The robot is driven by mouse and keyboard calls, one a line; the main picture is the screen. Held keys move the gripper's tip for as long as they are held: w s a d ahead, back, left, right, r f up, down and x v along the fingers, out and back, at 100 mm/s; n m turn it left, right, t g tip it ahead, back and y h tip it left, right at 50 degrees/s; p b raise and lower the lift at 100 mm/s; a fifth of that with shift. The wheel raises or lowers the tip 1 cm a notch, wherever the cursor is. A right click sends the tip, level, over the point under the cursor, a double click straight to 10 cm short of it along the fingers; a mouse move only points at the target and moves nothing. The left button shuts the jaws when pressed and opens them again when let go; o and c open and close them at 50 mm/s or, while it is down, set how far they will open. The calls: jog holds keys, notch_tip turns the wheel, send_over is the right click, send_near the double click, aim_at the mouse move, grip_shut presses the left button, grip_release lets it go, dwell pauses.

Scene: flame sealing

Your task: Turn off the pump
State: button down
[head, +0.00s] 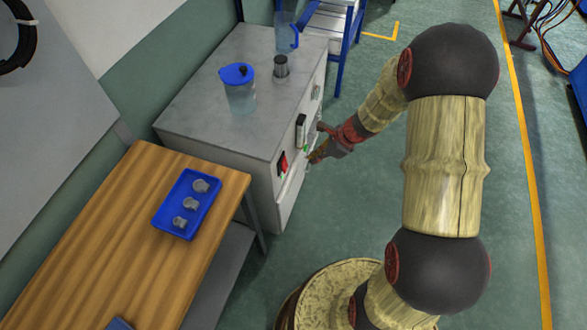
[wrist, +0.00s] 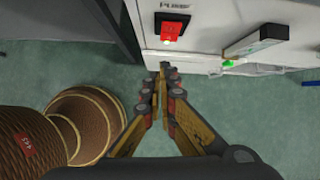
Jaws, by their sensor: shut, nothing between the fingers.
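The pump switch is a red rocker in a black frame (wrist: 172,28) on the white front of a cabinet. Its printed label above reads like "PUMP" but is cut by the top edge of the wrist view. A bright spot shows on the lower part of the rocker. The switch also shows in the head view (head: 283,164). My gripper (wrist: 163,68) is shut and empty, its tips near the cabinet front, below the switch in the wrist view. In the head view my gripper (head: 314,157) is at the right of the switch. I cannot tell if it touches the cabinet.
The cabinet (head: 195,110) bears a blue-lidded jug (head: 239,92) and a grey cylinder (head: 281,67). A green-lit part (wrist: 229,64) and a grey block (wrist: 256,41) sit right of the switch. A wooden table (head: 100,225) holds a blue tray (head: 167,222) with fittings.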

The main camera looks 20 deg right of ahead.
aim_at(284, 165)
jog(key=shift+d+f+m, duration=0.2)
jog(key=shift+f+m, duration=0.15)
jog(key=shift+f, duration=0.25)
jog(key=shift+d+f+m, duration=0.2)
jog(key=shift+f+m, duration=0.15)
jog(key=shift+f, duration=0.25)
jog(key=w+a+r+b+x, duration=0.1)
jog(key=b+x, duration=0.4)
jog(key=x, duration=0.7)
jog(key=shift+w+a, duration=0.35)
jog(key=shift+a, duration=0.4)
jog(key=shift+f, duration=0.15)
